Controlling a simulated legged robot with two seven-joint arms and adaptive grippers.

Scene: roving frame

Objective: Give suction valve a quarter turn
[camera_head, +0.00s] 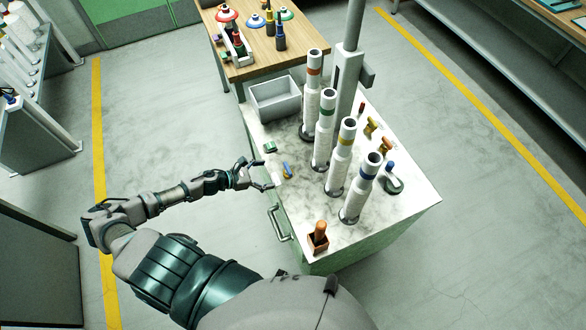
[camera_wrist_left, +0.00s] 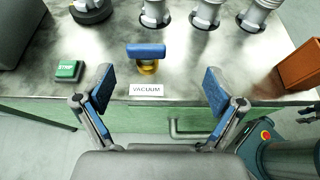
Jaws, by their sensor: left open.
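The suction valve (camera_head: 287,170) has a blue bar handle on a yellow base and stands near the bench edge. In the left wrist view the valve (camera_wrist_left: 147,50) sits behind a white "VACUUM" label (camera_wrist_left: 146,89), its handle lying crosswise, roughly parallel to the bench edge. My left gripper (camera_head: 267,176) is at that edge, close to the valve and apart from it. In the left wrist view its two blue-padded fingers (camera_wrist_left: 157,88) are spread wide with nothing between them; the valve lies beyond them.
A green stop button (camera_wrist_left: 68,70) is left of the valve. Several white tubes with coloured bands (camera_head: 325,125) stand behind it on the marble-look top. An orange-brown holder (camera_head: 318,240) is at the near corner. A grey bin (camera_head: 275,97) sits at the far end; a handle (camera_head: 279,223) juts from the bench side.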

